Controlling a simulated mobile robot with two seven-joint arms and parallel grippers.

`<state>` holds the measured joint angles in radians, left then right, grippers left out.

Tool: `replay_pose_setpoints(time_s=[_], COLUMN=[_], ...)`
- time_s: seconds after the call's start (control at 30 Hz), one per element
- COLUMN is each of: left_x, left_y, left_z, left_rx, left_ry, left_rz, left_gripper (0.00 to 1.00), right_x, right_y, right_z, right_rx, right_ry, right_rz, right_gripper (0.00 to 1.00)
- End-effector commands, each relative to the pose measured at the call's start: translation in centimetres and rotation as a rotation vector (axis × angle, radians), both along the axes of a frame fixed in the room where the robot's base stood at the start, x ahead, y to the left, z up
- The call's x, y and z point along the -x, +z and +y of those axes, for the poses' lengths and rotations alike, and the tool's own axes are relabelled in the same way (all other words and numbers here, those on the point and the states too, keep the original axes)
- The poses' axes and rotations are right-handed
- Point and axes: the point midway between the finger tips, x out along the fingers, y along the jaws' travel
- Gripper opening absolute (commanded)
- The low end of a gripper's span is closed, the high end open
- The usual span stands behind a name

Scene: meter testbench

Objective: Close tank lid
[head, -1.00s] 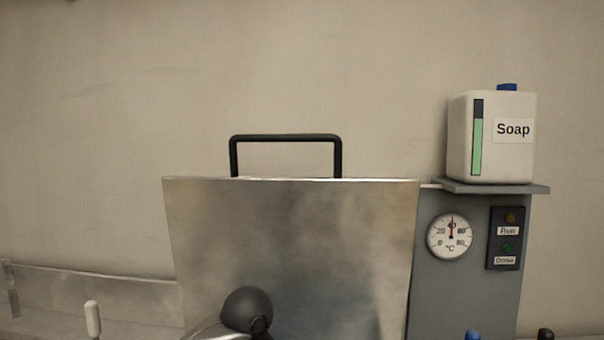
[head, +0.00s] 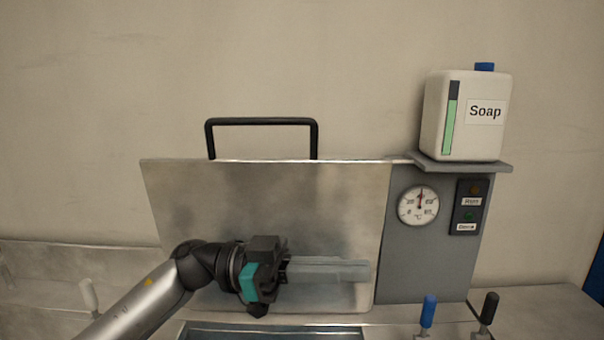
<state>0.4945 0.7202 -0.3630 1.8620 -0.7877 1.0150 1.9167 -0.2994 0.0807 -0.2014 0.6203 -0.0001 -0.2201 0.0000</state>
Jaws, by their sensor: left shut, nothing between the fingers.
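The tank lid (head: 300,190) is a metal panel standing upright, open, behind the tank. Its black bar handle (head: 262,121) is on the top edge. The tank opening (head: 275,332) shows as a dark rim at the bottom of the view. My left gripper (head: 368,270) is in front of the lid's lower half, with its long pale fingers together, pointing right and empty. I cannot tell whether it touches the lid. It is well below the handle. My right gripper is not in view.
A soap container (head: 465,115) stands on a shelf (head: 462,164) at right. Below are a dial gauge (head: 418,205) and a switch panel (head: 468,207). A blue-handled lever (head: 428,311) and a black-handled lever (head: 489,308) stand at front right, and a white-handled one (head: 89,296) at left.

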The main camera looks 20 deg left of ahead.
Motion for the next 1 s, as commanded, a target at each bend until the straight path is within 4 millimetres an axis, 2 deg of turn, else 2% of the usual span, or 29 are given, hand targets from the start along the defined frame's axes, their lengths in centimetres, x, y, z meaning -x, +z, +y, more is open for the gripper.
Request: replay_pose_setpoints(time_s=[0.03,0.2,0.3,0.43,0.57,0.7,0.83,1.0], left_x=[-0.5,-3.0,-4.9,-7.8,-10.5,-12.8,-14.1,-14.3], left_y=[2.7,9.5,12.4,14.6,15.1,14.1,12.3,10.1], left_z=[0.6,3.9,6.5,9.9,12.9,15.4,16.5,16.5], left_rx=[0.088,0.382,0.528,0.684,0.800,0.872,0.892,0.869], left_ry=[0.028,0.145,0.228,0.343,0.452,0.557,0.626,0.662], left_rz=[0.025,0.143,0.239,0.391,0.574,0.798,1.016,1.234], left_gripper=[0.00,0.00,0.00,0.00,0.00,0.00,0.00,0.00], right_x=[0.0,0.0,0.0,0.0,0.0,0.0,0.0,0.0], right_y=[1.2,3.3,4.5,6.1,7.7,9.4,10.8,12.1], right_z=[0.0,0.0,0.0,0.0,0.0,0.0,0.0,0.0], right_rx=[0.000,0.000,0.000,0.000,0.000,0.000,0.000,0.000], right_ry=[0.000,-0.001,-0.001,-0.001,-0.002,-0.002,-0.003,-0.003], right_rz=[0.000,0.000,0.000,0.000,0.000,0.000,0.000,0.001], right_gripper=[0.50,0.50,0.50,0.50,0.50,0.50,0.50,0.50])
